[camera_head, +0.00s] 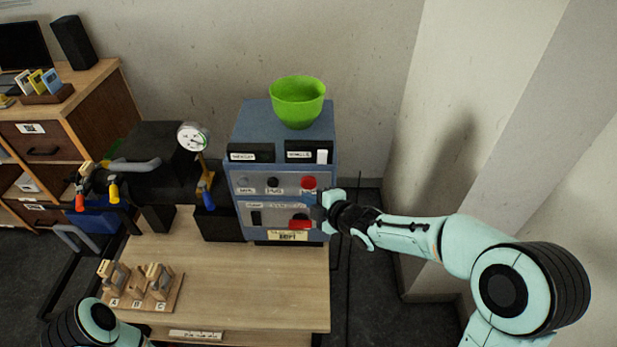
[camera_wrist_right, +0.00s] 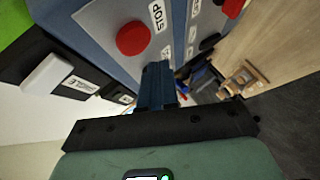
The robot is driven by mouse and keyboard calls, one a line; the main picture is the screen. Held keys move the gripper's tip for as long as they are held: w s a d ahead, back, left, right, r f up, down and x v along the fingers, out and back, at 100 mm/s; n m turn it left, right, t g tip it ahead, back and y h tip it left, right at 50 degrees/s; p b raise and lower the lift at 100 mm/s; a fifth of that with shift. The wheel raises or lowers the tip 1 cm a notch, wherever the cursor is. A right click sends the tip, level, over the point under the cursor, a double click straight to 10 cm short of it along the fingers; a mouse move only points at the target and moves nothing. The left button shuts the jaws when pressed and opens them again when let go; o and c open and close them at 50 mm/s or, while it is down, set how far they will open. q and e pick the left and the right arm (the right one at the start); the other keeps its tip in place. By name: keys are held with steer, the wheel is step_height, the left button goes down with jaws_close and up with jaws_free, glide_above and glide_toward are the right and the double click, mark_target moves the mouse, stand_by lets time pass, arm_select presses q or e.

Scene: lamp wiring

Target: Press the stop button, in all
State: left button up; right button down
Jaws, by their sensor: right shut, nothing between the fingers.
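The stop button is a red round button on the blue control box (camera_head: 285,130), on the upper right of its front panel. It shows in the head view (camera_head: 309,182) and large in the wrist view (camera_wrist_right: 132,38), beside a label reading STOP. My right gripper (camera_head: 317,208) is shut and empty in front of the panel, just below and right of the button. In the wrist view its fingertips (camera_wrist_right: 157,70) point toward the panel beside the button, and I see no contact with it. My left gripper is not in view; only part of my left arm shows at the bottom left.
A green bowl (camera_head: 298,103) stands on the box. A red handle (camera_head: 299,224) sits lower on the panel, close to my right gripper. A dial gauge (camera_head: 193,137) stands to the left. Wooden pieces on a board (camera_head: 140,288) are at the front left of the table.

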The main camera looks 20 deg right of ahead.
mark_target(305, 185)
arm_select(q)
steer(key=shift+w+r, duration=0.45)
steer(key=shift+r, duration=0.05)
arm_select(e)
steer(key=shift+w+d+f, duration=0.1)
steer(key=shift+w+d, duration=0.15)
steer(key=shift+w, duration=0.5)
steer(key=shift+w, duration=0.1)
stand_by(1.0)
arm_select(q)
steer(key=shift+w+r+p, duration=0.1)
steer(key=shift+p, duration=0.2)
arm_select(e)
steer(key=shift+w+d, duration=0.1)
steer(key=shift+w, duration=0.25)
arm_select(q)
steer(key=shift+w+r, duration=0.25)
arm_select(e)
steer(key=shift+w+d, duration=0.15)
steer(key=shift+w, duration=0.25)
arm_select(q)
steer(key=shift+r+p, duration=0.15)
steer(key=shift+p, duration=0.15)
arm_select(e)
steer(key=shift+w+d+r, duration=0.15)
steer(key=shift+w+r, duration=0.05)
stand_by(0.4)
